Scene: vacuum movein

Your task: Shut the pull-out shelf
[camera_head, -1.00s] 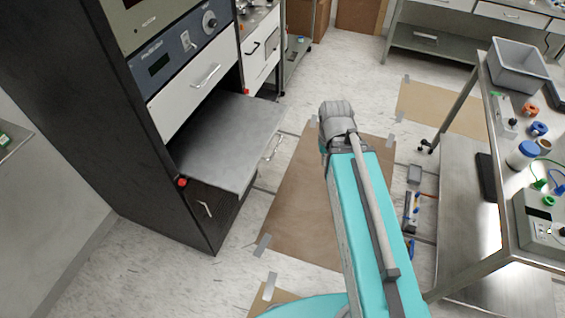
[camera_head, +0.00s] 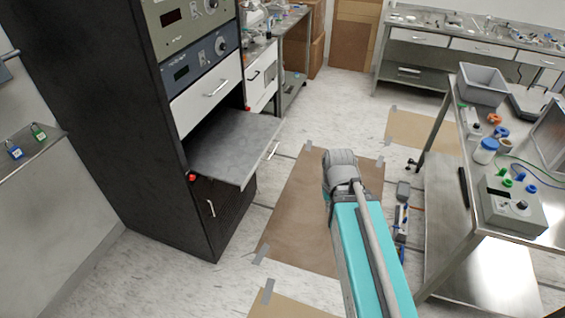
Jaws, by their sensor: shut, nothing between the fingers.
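The pull-out shelf (camera_head: 235,143) is a flat grey panel sticking out of the tall black rack (camera_head: 90,110). It is extended well out over the floor, with a pale handle (camera_head: 273,149) on its front edge. My teal arm (camera_head: 365,250) stands to the right of the shelf, ending in view at a grey joint (camera_head: 341,165), with floor between it and the shelf. My gripper cannot be seen; it is hidden or out of view.
Below the shelf is a dark drawer with a handle (camera_head: 211,208); above it is a white drawer (camera_head: 206,98). A metal cart (camera_head: 440,178) with a grey bin (camera_head: 483,84) stands at the right. Brown sheets (camera_head: 300,225) are taped to the open floor between.

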